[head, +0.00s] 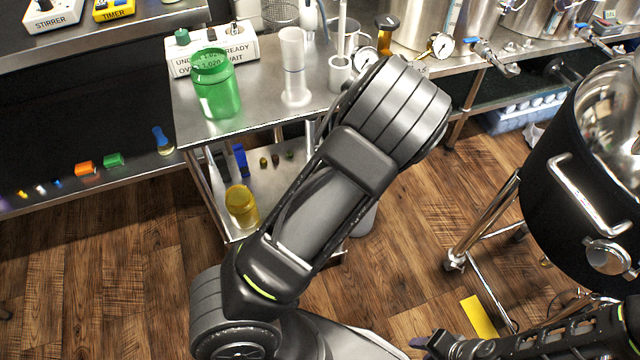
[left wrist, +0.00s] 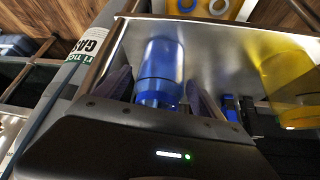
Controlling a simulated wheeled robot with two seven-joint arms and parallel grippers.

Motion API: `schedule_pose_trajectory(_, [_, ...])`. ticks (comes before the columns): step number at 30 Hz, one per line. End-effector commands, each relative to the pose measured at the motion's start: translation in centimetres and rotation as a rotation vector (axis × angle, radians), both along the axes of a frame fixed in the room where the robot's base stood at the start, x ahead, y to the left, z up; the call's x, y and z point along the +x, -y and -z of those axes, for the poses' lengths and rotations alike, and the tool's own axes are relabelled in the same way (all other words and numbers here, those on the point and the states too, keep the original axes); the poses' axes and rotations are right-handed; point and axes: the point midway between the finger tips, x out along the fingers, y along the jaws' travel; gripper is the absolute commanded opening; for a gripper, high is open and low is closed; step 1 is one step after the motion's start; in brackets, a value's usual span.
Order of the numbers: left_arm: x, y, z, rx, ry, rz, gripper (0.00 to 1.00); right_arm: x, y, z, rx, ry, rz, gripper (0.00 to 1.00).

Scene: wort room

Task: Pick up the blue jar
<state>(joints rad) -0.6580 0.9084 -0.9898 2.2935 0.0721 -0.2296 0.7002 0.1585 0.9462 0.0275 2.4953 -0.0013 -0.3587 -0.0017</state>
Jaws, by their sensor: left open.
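The blue jar (left wrist: 160,66) shows in the left wrist view, a see-through blue cylinder with its darker blue end toward my gripper. My left gripper (left wrist: 161,90) is open, with one dark finger on each side of the jar. I cannot tell whether either finger touches it. The jar's near end is partly hidden by the gripper body. In the head view I do not see the blue jar or the left gripper; my left arm covers the middle of the cart. My right gripper (head: 438,346) shows at the bottom right, away from the cart, its opening unclear.
A yellow jar (head: 241,206) stands on the cart's lower shelf; it also shows right of the blue jar in the left wrist view (left wrist: 292,88). A green jar (head: 216,88) and a clear cylinder (head: 294,68) stand on the top shelf. A black kettle (head: 585,165) stands at right.

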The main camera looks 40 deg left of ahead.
Motion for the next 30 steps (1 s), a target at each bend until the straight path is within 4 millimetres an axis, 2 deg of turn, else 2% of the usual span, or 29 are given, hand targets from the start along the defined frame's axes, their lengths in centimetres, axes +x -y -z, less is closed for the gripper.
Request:
schedule_pose_trajectory(5, [0.0,-0.1,0.1,0.000,0.000,0.000,0.79,0.0,0.0,0.1,0.000,0.000,0.000,0.36])
schedule_pose_trajectory(17, [1.6,-2.0,4.3,0.000,0.000,0.000,0.79,0.0,0.0,2.0,0.000,-0.001,0.002,0.36])
schedule_pose_trajectory(30, [1.7,-2.1,4.4,0.000,0.000,0.001,0.79,0.0,0.0,1.9,0.000,-0.001,0.002,0.36])
